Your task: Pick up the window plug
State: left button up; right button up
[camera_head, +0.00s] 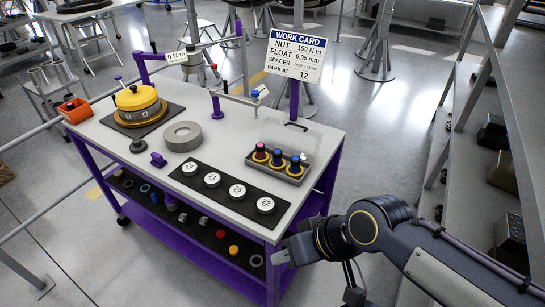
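My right gripper (281,257) reaches in from the lower right and hangs at the front right corner of the purple cart, lower than the top in the picture. Its fingers are small and partly dark, so I cannot tell whether they are apart. My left gripper is not in view. I cannot tell for certain which part is the window plug. Several small coloured parts, including a red one (220,234) and a yellow one (233,250), lie on the lower shelf.
The cart top holds a yellow-topped unit (136,98), a grey ring (183,136), a black strip (224,197) with several white discs, and a clear-lidded case (279,170). A work card (296,56) stands behind. Grey shelving (475,170) is at right; open floor lies between.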

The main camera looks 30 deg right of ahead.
aim_at(277, 153)
jog(key=i+z, duration=0.15)
jog(key=z, duration=0.3)
jog(key=i+j+z, duration=0.15)
jog(key=z, duration=0.25)
jog(key=i+j+z, duration=0.15)
jog(key=z, duration=0.3)
jog(key=i+j+z, duration=0.1)
jog(key=j, duration=0.25)
jog(key=i+j, duration=0.25)
jog(key=i+j+z, duration=0.15)
jog(key=j, duration=0.3)
jog(key=i+j, duration=0.15)
jog(key=j, duration=0.25)
jog(key=z, duration=0.05)
